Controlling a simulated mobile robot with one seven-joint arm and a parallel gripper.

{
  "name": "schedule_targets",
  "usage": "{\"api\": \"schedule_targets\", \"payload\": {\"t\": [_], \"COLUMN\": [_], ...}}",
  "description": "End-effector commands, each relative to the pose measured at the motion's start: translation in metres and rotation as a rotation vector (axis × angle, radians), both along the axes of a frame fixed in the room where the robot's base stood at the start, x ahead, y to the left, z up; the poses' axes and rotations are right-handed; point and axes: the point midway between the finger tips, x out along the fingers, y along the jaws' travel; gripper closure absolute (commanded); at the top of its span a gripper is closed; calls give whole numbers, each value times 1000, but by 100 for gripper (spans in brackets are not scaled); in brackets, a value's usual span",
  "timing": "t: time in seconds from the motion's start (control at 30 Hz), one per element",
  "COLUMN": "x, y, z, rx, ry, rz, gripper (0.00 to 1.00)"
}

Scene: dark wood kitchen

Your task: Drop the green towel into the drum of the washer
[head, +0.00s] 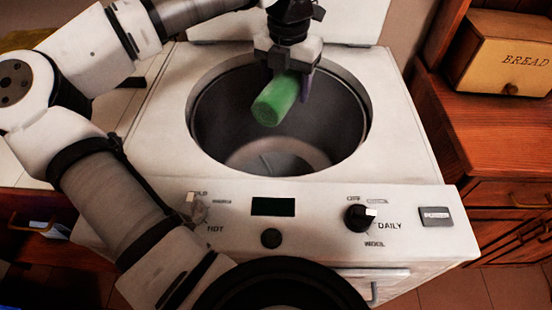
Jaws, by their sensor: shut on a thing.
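The green towel (275,101) is a rolled cylinder, tilted, with its round end toward the camera. My gripper (289,82) points down from above and is shut on the towel near its far end. The white washer (415,150) stands in front of me with its lid raised at the back. Its round grey drum (335,125) is open. The gripper and towel are over the drum opening in the picture; how deep they are inside is hard to tell. The drum floor (275,158) shows no other item.
The washer's front panel has a left knob (195,209), a right knob (360,215) and a dark display (273,207). A yellow bread box (502,55) stands on the wooden counter (490,130) at right. The raised lid (345,20) is behind the gripper.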

Motion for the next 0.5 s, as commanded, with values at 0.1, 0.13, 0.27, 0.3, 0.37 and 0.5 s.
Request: {"api": "schedule_targets", "payload": {"t": [0.1, 0.13, 0.27, 0.3, 0.37, 0.5], "x": [1, 1, 1, 1, 1, 1], "y": [-2, -3, -3, -3, -3, -3], "z": [-4, -4, -10, -13, -19, -35], "rx": [1, 1, 0, 0, 0, -1], "ry": [-1, -1, -1, -1, 0, 0], "rz": [-5, -6, -7, -7, -7, -7], "gripper": [67, 67, 67, 67, 67, 67]}}
